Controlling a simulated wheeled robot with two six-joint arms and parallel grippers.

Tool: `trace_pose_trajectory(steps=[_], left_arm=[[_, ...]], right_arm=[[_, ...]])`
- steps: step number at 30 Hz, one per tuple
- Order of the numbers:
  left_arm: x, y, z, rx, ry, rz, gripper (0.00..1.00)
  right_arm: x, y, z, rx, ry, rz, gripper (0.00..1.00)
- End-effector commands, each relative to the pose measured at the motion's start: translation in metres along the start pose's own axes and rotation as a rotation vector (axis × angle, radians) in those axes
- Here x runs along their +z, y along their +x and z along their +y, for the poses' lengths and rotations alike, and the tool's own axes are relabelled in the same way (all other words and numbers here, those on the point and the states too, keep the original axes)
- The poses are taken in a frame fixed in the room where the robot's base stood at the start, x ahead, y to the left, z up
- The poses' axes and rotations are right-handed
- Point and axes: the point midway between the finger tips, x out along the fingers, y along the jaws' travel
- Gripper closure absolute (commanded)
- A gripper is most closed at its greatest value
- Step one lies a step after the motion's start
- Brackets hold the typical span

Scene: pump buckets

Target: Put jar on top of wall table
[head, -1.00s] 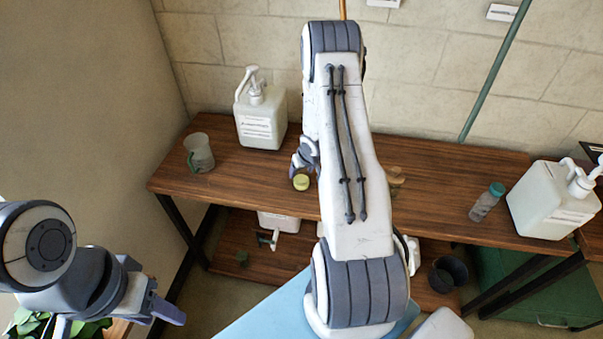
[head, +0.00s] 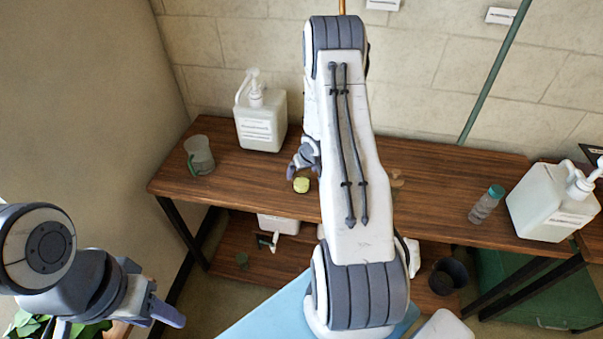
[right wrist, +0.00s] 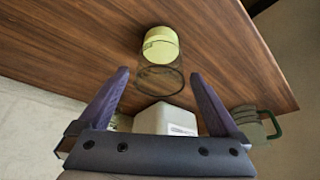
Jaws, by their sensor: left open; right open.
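The jar is clear glass with a pale yellow-green lid. In the head view its lid (head: 301,185) shows near the front edge of the wooden wall table (head: 440,190), left of my right arm. In the right wrist view the jar (right wrist: 160,78) lies ahead, centred between the two finger lines. My right gripper (head: 301,165) is open and empty beside the jar; its spread fingers also show in the right wrist view (right wrist: 160,85). I cannot tell whether they touch the glass. My left gripper (head: 116,321) is open and empty at lower left, away from the table.
A white pump bottle (head: 262,122) and a mug (head: 199,155) stand on the table's left part. A lower shelf (head: 228,262) holds items. My right arm hides the table's middle.

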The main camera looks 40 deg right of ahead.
Motion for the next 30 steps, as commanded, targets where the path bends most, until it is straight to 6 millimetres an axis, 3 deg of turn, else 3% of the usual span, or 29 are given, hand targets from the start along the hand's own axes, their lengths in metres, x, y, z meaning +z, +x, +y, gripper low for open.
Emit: trace_pose_trajectory(steps=[6, 12, 23, 26, 29, 30], left_arm=[[-0.001, -0.012, 0.001, 0.0, 0.0, 0.0, 0.5], [-0.001, -0.025, 0.002, 0.0, -0.001, 0.0, 0.5], [-0.002, -0.028, 0.002, 0.0, -0.002, 0.0, 0.5], [-0.002, -0.028, 0.002, 0.0, -0.002, 0.0, 0.5], [-0.002, -0.029, 0.002, 0.0, -0.002, 0.0, 0.5], [-0.002, -0.029, 0.002, 0.0, -0.002, 0.0, 0.5]], right_arm=[[-0.002, -0.052, 0.0, 0.001, 0.0, 0.003, 0.01], [-0.002, -0.089, 0.0, 0.001, 0.001, 0.002, 0.01], [0.0, -0.104, -0.001, 0.001, -0.002, 0.0, 0.01], [-0.007, -0.112, -0.015, 0.009, -0.035, -0.002, 0.01], [-0.018, -0.136, -0.052, 0.028, -0.113, -0.013, 0.01], [-0.021, -0.149, -0.073, 0.036, -0.155, -0.021, 0.01]])
